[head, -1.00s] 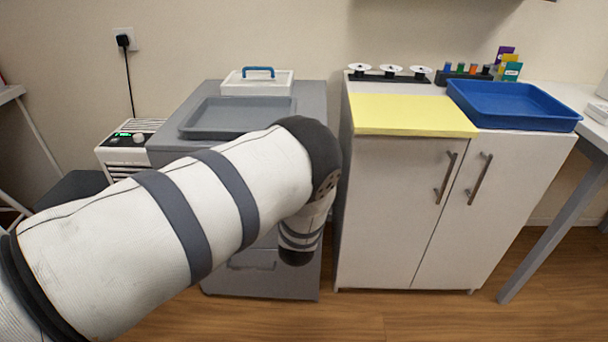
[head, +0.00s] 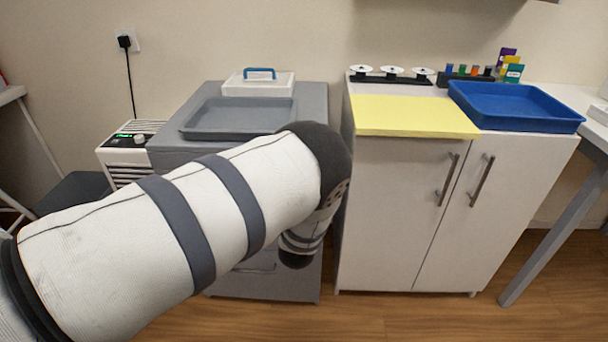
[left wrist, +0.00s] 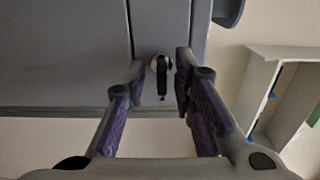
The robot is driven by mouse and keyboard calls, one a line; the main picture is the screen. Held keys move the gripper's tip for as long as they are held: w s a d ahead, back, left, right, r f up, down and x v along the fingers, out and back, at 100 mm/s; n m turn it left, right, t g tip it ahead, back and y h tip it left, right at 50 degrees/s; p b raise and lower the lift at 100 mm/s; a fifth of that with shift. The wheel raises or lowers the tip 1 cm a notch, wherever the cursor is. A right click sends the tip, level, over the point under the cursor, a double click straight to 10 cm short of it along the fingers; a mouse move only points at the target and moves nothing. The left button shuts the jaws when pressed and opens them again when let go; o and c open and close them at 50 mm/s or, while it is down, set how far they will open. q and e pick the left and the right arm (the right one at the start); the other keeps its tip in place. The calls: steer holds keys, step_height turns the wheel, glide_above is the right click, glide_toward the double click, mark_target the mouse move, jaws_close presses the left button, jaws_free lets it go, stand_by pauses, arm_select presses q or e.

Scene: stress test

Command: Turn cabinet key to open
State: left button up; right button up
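The grey cabinet (head: 318,110) stands left of centre in the head view, with my left arm across its front. In the left wrist view its grey front (left wrist: 60,50) fills the upper left. A round lock (left wrist: 155,63) with a dark key (left wrist: 162,86) sits on a narrow panel at the top centre. My left gripper (left wrist: 161,75) has its two purple-padded fingers apart, one on each side of the key. Gaps show between the key and both fingertips. The left gripper is hidden in the head view. My right gripper is in neither view.
A grey tray (head: 190,132) and a white box with a blue handle (head: 230,88) are on the grey cabinet. A white cabinet (head: 390,215) stands close on the right, with a blue tray (head: 515,123) on top. A white appliance (head: 118,155) is at left.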

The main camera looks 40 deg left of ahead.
arm_select(q)
steer(key=shift+d, duration=0.1)
steer(key=v, duration=1.2)
